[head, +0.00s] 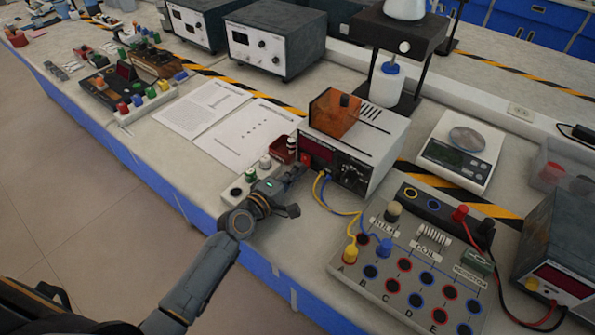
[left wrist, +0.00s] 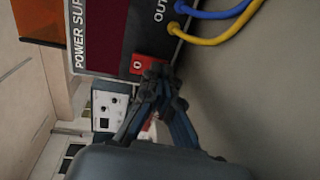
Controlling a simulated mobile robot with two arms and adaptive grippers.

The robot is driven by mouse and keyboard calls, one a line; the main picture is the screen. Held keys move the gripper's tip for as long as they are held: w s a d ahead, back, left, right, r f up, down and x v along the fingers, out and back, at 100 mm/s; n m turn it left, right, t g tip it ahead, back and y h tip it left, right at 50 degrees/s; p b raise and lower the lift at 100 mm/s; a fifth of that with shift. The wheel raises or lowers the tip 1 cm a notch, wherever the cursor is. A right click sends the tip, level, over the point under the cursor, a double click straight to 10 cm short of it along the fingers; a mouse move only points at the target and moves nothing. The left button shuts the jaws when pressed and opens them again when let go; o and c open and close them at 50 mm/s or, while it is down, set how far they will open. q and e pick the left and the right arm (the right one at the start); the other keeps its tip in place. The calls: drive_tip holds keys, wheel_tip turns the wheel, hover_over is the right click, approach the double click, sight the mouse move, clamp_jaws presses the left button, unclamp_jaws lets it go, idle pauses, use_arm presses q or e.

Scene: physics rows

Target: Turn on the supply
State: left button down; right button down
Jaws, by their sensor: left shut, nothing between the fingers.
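The power supply (head: 376,152) is a white box with a dark front, a dark red display and knobs, standing on the bench. The left wrist view shows its front panel (left wrist: 98,38) close up, turned sideways, with a dark, blank display. A red switch (left wrist: 143,64) marked "0" sits beside the display; it also shows in the head view (head: 305,158). My left gripper (head: 297,171) is shut and empty, its fingertips (left wrist: 160,76) right at the red switch. I cannot tell whether they touch it. My right gripper is not in view.
Yellow and blue leads (head: 328,190) run from the supply to a grey circuit board (head: 395,262) at the right. A small component block (head: 237,189) lies close beside my left gripper. Papers (head: 245,136) lie behind it. A scale (head: 461,148) stands right of the supply.

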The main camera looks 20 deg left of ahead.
use_arm(q)
drive_tip(key=shift+w+f+b, duration=0.2)
drive_tip(key=shift+f+b, duration=0.2)
drive_tip(key=shift+b, duration=0.85)
drive_tip(key=shift+r, duration=0.35)
drive_tip(key=v, duration=1.2)
drive_tip(key=shift+f, duration=0.3)
drive_tip(key=shift+s, duration=0.1)
